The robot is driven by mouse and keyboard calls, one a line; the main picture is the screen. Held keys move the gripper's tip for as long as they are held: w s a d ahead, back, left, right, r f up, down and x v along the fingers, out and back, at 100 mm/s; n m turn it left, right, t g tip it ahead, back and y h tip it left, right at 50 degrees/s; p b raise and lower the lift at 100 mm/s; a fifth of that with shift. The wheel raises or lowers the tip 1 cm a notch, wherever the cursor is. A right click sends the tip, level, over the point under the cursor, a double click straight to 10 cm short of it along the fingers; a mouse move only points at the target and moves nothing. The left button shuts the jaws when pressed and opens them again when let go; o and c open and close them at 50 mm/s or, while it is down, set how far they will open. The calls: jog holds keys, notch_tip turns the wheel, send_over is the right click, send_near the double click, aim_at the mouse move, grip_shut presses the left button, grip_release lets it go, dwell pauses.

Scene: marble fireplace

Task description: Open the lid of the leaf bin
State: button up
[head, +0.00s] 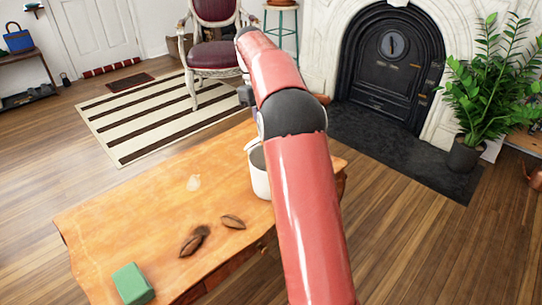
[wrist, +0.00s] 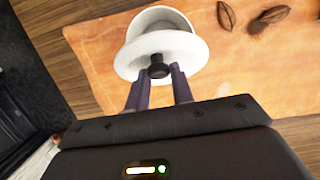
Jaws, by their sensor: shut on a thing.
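The white leaf bin (head: 260,182) stands upright at the right end of the wooden table, partly hidden behind my arm. Its round white lid (wrist: 190,50) has a black knob (wrist: 158,68). The lid is tilted off the rim, and part of the bin's grey inside (wrist: 157,17) shows behind it. My gripper (wrist: 159,76) has its two fingers on either side of the knob and is shut on it. In the head view the gripper is hidden behind my red arm.
The orange wooden table (head: 110,225) carries brown leaves (head: 233,222), a pale mark and a green block (head: 132,284) at the front left. A red chair (head: 214,55), a black fireplace (head: 390,65) and a potted plant (head: 465,155) stand beyond. The table's left part is mostly clear.

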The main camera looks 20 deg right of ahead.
jog(key=shift+w+a+r+g, duration=0.15)
jog(key=shift+w+r+g, duration=0.1)
jog(key=shift+w, duration=0.15)
jog(key=shift+w+a+r+g, duration=0.15)
jog(key=shift+w+g, duration=0.1)
jog(key=shift+w, duration=0.15)
